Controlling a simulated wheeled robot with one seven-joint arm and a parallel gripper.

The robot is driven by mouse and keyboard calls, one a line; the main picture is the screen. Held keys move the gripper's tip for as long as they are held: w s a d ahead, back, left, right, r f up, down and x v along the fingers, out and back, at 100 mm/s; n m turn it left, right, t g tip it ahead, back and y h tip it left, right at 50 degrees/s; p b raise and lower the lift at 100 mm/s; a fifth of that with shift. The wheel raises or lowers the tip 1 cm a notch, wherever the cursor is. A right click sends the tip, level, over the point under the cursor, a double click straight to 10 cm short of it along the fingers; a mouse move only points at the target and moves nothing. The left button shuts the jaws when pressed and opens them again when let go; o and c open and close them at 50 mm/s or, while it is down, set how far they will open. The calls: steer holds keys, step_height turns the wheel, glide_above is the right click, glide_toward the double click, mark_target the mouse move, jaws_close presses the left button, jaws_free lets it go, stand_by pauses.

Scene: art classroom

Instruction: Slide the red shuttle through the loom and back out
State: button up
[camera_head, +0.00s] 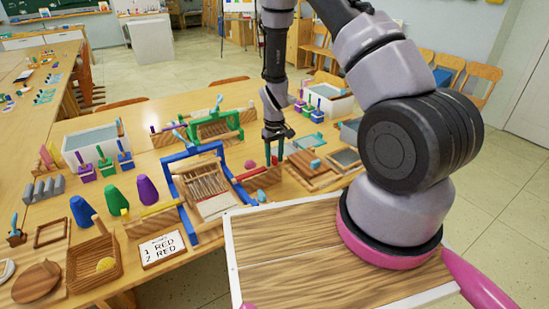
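The blue-framed loom (219,157) stands upright on the table, left of my gripper, with pale warp threads and woven cloth in it. A small red piece, likely the red shuttle (274,161), shows low at my fingertips, by a wooden block to the right of the loom. My gripper (274,155) points down there, with its fingers around or just above the red piece. Whether the fingers press on it is too small to tell. Most of the red piece is hidden. A yellow shuttle (160,209) lies left of the loom.
A green loom (240,133) stands behind the blue one. Wooden frames (344,158) and a white bin (338,104) lie right and behind.

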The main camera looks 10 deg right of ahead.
jaws_close()
stand_by(1.2)
